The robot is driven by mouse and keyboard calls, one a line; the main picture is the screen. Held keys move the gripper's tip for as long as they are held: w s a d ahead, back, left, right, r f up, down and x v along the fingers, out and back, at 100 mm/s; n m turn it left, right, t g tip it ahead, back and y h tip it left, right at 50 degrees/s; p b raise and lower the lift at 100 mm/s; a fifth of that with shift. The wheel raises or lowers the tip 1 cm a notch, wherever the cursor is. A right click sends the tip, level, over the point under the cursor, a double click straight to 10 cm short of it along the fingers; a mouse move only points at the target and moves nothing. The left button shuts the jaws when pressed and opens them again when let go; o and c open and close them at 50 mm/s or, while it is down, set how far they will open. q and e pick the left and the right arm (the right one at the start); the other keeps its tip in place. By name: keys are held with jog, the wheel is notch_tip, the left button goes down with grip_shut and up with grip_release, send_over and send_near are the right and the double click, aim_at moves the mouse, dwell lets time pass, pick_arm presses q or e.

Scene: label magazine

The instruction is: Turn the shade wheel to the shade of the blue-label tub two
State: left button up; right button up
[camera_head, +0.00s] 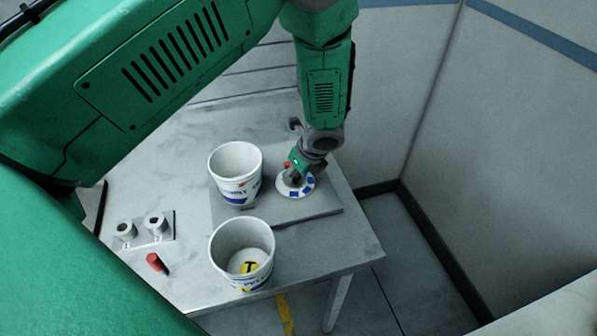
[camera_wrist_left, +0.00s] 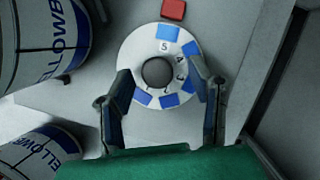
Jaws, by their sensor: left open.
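The shade wheel (camera_head: 308,187) is a white disc with blue patches and numbers, lying on a grey board. In the left wrist view the wheel (camera_wrist_left: 135,50) has a dark round knob (camera_wrist_left: 157,72) at its middle, and the 5 faces a red block (camera_wrist_left: 173,9) at the top. My left gripper (camera_head: 296,176) is over the wheel. In the wrist view its open fingers (camera_wrist_left: 159,78) stand either side of the knob, with gaps showing. Two white tubs with blue label print stand left of the wheel: a back tub (camera_head: 235,163) and a front tub (camera_head: 222,265). My right gripper is out of view.
A plate with two numbered sockets (camera_head: 145,230) is at the table's left, with a red peg (camera_head: 154,262) lying near it.

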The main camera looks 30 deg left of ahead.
pick_arm(q)
jog(key=w+v, duration=0.1)
jog(key=v, duration=1)
jog(key=shift+s+r, duration=0.25)
jog(key=shift+s, duration=0.05)
jog(key=shift+d, duration=0.1)
